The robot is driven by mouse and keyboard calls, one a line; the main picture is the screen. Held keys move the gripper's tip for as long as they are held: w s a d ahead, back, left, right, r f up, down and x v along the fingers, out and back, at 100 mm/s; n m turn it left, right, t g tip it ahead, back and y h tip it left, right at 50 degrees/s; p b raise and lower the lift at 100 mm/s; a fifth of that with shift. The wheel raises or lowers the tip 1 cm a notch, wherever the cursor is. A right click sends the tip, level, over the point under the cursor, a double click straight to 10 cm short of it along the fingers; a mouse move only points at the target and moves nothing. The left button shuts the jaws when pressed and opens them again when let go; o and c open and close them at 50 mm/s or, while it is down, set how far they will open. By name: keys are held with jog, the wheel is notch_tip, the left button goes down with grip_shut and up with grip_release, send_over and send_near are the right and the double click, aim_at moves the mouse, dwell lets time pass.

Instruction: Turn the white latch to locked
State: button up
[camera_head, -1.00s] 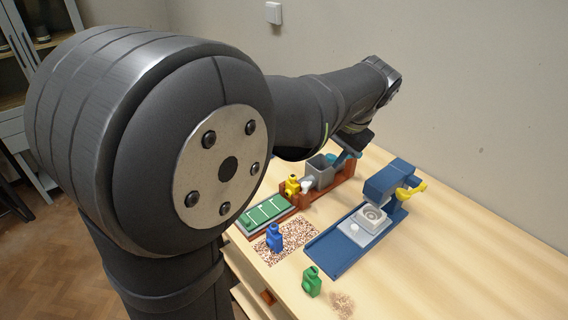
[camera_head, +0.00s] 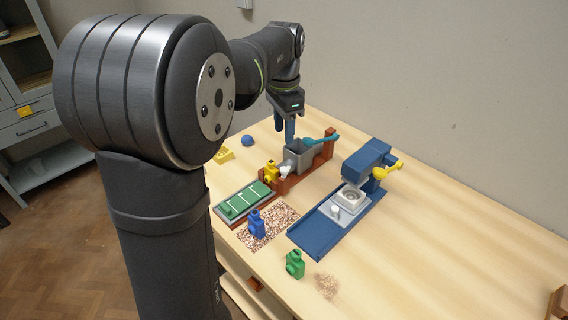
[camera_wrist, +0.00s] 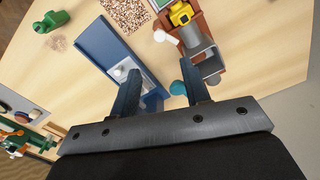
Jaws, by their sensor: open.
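A small white latch (camera_head: 284,168) sits at the front of the brown wooden stand (camera_head: 325,155), between a yellow bottle-shaped piece (camera_head: 271,172) and a grey bin (camera_head: 299,154). In the wrist view the white latch (camera_wrist: 164,37) shows as a short arm with a rounded end, beside the yellow piece. I cannot tell whether it stands at locked. My gripper (camera_head: 290,135) points down above and behind the grey bin, apart from the latch. In the wrist view its two blue fingers (camera_wrist: 160,66) are spread with nothing between them.
A blue press (camera_head: 368,162) with a yellow lever (camera_head: 388,171) stands to the right. A green board (camera_head: 246,200), a blue bottle (camera_head: 257,224) and a green bottle (camera_head: 295,264) are nearer. The table's right side is largely clear.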

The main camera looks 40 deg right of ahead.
aim_at(284, 168)
notch_tip(284, 168, down, 12)
jog(key=shift+r, duration=0.1)
jog(key=shift+c, duration=0.2)
grip_shut()
